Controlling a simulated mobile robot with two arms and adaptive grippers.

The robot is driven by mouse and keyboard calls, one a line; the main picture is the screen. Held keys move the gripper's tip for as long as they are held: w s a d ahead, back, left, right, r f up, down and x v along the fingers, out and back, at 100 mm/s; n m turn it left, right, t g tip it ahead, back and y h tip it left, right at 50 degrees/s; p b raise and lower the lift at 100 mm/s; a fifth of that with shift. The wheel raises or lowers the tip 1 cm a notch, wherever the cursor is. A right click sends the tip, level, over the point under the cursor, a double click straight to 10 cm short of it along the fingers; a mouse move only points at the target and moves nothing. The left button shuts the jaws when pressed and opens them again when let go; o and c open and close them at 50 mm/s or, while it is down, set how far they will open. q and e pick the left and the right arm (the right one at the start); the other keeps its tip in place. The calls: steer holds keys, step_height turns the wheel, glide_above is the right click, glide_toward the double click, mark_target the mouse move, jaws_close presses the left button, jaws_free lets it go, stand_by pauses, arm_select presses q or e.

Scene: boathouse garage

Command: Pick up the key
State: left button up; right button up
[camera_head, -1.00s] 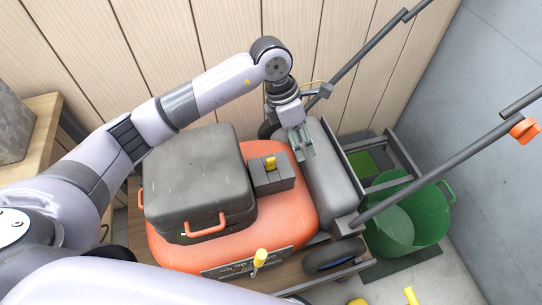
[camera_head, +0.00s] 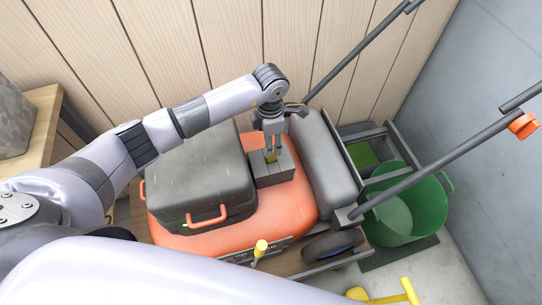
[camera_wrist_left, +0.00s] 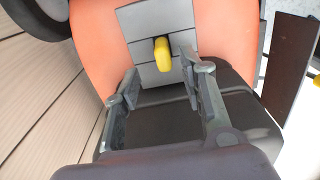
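The key is a small yellow piece (camera_head: 271,157) on a grey block (camera_head: 272,177) on top of the orange mower body. In the left wrist view the key (camera_wrist_left: 162,56) stands out of the block's middle, ahead of my fingertips. My left gripper (camera_head: 273,147) points down over the block, and its fingers partly cover the key in the head view. In the left wrist view its two fingers (camera_wrist_left: 159,70) are apart, with the key between their lines and nothing held. I cannot tell whether they touch anything. My right gripper is out of view.
A dark grey case (camera_head: 200,178) with orange handles sits close left of the block. A grey rounded tank (camera_head: 328,165) stands to its right. Long handle bars (camera_head: 440,163) rise on the right, over a green tub (camera_head: 410,215). A plank wall (camera_head: 235,45) stands behind.

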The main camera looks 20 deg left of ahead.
arm_select(q)
steer(key=shift+s+d+f+p, duration=0.1)
steer(key=shift+f+p, duration=0.15)
steer(key=shift+f, duration=1.1)
steer(key=shift+s+d+f+p, duration=0.1)
steer(key=shift+f+p, duration=0.1)
steer(key=shift+f, duration=1.1)
steer(key=shift+c, duration=0.5)
jaws_close()
